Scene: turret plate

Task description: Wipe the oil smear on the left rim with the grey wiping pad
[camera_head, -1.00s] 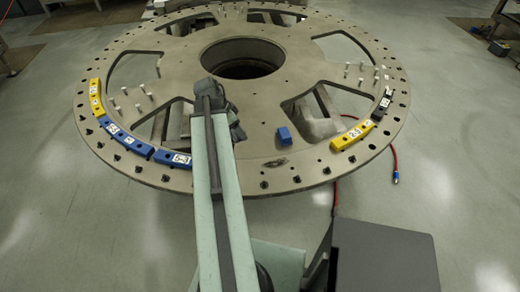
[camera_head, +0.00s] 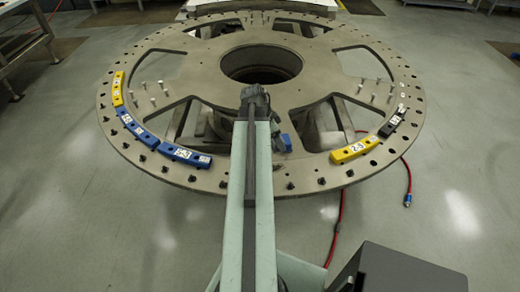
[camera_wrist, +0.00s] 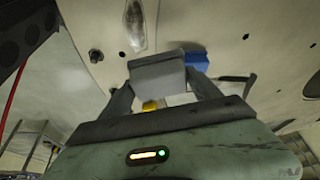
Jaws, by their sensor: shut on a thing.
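My gripper (camera_wrist: 158,88) is shut on the grey wiping pad (camera_wrist: 157,73), which sits between its two fingers in the wrist view. A shiny, streaked oval patch (camera_wrist: 137,25), which looks like the oil smear, lies on the plate surface beyond the pad. The pad appears apart from it; its height above the plate is hard to tell. In the head view my arm reaches over the near rim of the turret plate (camera_head: 330,172). The arm hides the smear there, and the gripper and pad cannot be made out.
A small blue block (camera_head: 285,142) stands on the plate right of my arm; it also shows behind the pad in the wrist view (camera_wrist: 196,62). Blue segments (camera_head: 183,156) and a yellow one (camera_head: 118,88) line the left rim. Yellow (camera_head: 352,152) and black (camera_head: 388,127) segments sit right.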

